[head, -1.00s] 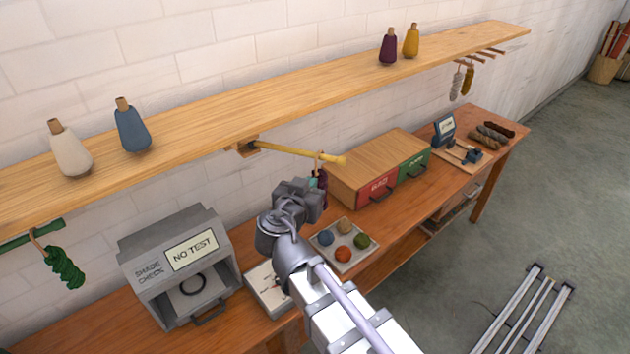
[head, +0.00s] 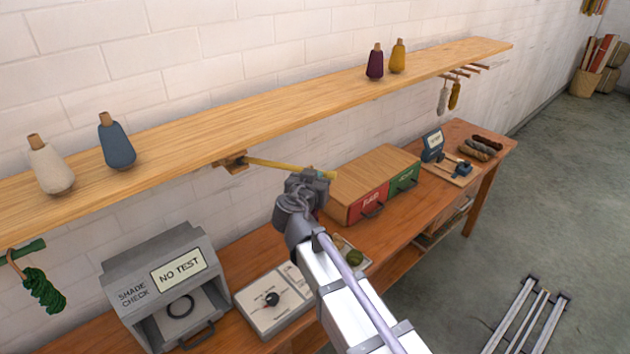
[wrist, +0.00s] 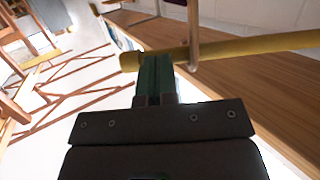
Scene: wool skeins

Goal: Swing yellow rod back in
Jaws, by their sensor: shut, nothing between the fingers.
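The yellow rod (head: 285,165) sticks out from a wooden bracket (head: 234,161) under the shelf, towards the front right. In the wrist view the rod (wrist: 265,46) crosses the upper part, its free end just by my fingertips. A thin brown loop (wrist: 193,35) hangs on it near that end; what hangs from it is mostly hidden behind my arm in the head view. My gripper (wrist: 153,62) is shut and empty, its dark green fingers right at the rod near its tip. I cannot tell whether they touch it.
The shelf (head: 200,122) runs above the bench, with several yarn cones on it. Below stand the grey shade-check box (head: 165,285), a dial panel (head: 270,300) and a drawer box (head: 375,180) with red and green fronts. A green skein (head: 43,290) hangs at left.

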